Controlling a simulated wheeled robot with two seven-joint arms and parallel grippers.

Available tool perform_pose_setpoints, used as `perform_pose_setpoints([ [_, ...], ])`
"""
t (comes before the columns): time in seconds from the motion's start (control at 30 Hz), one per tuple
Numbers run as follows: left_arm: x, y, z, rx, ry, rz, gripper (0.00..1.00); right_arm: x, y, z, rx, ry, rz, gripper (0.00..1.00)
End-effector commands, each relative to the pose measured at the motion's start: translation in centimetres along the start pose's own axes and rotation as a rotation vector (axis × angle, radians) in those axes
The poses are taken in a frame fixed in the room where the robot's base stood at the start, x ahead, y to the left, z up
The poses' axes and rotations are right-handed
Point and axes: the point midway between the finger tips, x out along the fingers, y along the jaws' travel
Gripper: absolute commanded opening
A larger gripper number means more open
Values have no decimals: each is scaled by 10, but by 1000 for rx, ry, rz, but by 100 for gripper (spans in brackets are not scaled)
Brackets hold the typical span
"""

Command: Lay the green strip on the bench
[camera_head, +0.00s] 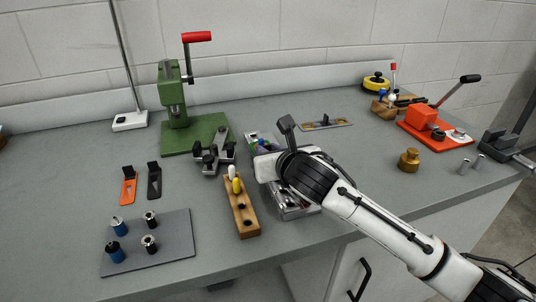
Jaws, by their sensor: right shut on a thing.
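The bench (60,150) is a long grey worktop against the wall. My right gripper (268,160) is over a metal tray (295,212) at the middle of the bench, with its arm coming in from the lower right. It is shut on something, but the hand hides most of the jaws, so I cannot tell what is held. Small green and blue bits show just behind the hand, by the tray's far end; I cannot make out a separate green strip. My left gripper is not in view.
A wooden block (241,212) with a yellow and a white peg stands left of the tray. A green press (176,105), a grey clamp fixture (213,157) and a grey plate (165,247) with several cylinders are further left. A brass weight (409,160) and orange press (425,122) stand right.

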Motion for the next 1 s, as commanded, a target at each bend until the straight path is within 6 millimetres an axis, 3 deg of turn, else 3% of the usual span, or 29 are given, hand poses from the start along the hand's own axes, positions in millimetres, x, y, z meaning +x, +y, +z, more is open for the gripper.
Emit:
perform_pose_setpoints([
  [0.3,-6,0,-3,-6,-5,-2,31,-25,0,62,-2,-5,0,0],
  [0.47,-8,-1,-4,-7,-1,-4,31,-35,-3,79,1,-2,-5,0],
  [0.57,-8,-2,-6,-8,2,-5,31,-49,-15,80,9,-1,-24,0],
  [0.77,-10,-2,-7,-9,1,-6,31,-106,-64,63,43,0,-112,0],
  [1.0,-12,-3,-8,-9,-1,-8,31,-196,-116,40,91,1,-228,0],
])
